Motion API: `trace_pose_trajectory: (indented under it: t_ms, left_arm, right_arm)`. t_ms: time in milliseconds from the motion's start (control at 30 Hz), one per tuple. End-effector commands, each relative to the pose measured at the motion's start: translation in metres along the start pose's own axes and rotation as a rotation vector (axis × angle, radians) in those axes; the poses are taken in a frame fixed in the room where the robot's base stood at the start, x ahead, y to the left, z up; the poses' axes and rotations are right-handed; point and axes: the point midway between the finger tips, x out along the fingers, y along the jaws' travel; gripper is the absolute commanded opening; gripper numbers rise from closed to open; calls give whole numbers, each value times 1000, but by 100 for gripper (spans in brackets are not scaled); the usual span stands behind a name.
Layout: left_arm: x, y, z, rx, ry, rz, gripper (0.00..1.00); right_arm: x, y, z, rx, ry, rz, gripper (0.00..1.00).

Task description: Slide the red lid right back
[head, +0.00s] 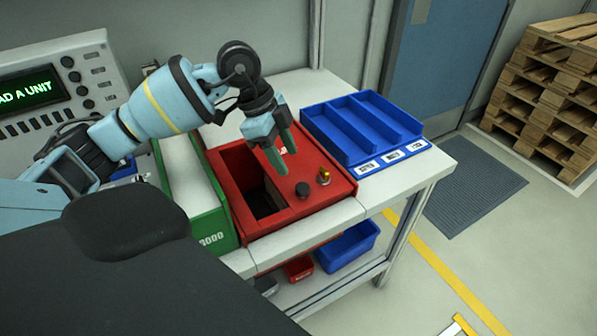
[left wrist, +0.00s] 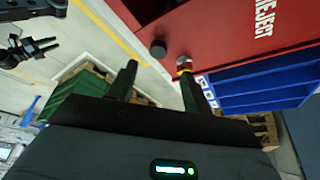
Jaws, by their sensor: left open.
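The red box (head: 295,213) stands on the bench. Its red lid (head: 318,163) covers the right part of the top, leaving a dark opening on the left. A black knob (head: 302,190) and a small brass-and-red fitting (head: 324,177) are on the lid's front part. My left gripper (head: 286,162) is open and empty above the lid, behind the knob. In the left wrist view, the knob (left wrist: 158,48) shows beyond the gap between the fingers (left wrist: 158,70); whether they touch the lid is unclear. A dark gripper, apparently my right one (left wrist: 30,48), shows small there.
A green box (head: 205,205) is close on the left of the red box. A blue tray with compartments (head: 350,167) is on the right. Blue (head: 347,247) and red (head: 299,268) bins sit on the shelf below. A console (head: 55,85) stands at the left.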

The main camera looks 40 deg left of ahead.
Motion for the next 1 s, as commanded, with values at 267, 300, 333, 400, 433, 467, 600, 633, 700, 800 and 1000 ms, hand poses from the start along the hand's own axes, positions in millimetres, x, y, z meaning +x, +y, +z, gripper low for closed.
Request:
trace_pose_trajectory:
  t_ms: [267,300,333,400,433,467,600,633,700,800,1000]
  left_arm:
    - [18,1,0,0,0,5,50]
    - [24,1,0,0,1,4,50]
    - [28,1,0,0,1,5,50]
    - [39,1,0,-1,0,5,50]
    - [44,1,0,-1,0,5,50]
    - [48,1,0,-1,1,5,50]
    - [66,1,0,0,1,3,50]
    - [68,1,0,0,1,3,50]
    - [74,1,0,1,1,2,50]
    - [78,0,0,1,1,1,50]
    - [79,0,0,1,1,1,50]
  right_arm:
    - [-3,1,9,-6,-19,-1,36]
    - [-3,1,10,-6,-20,-1,36]
    - [-2,1,10,-6,-20,-1,36]
    - [-2,1,11,-5,-21,-1,36]
    - [-2,1,11,-5,-22,-1,36]
    - [-2,1,11,-5,-22,-1,36]
    - [-1,1,11,-6,-20,-1,36]
    - [0,2,10,-6,-19,-1,36]
    - [1,2,8,-6,-16,0,36]
    - [2,2,5,-7,-9,0,36]
    - [3,3,3,-8,-4,1,36]
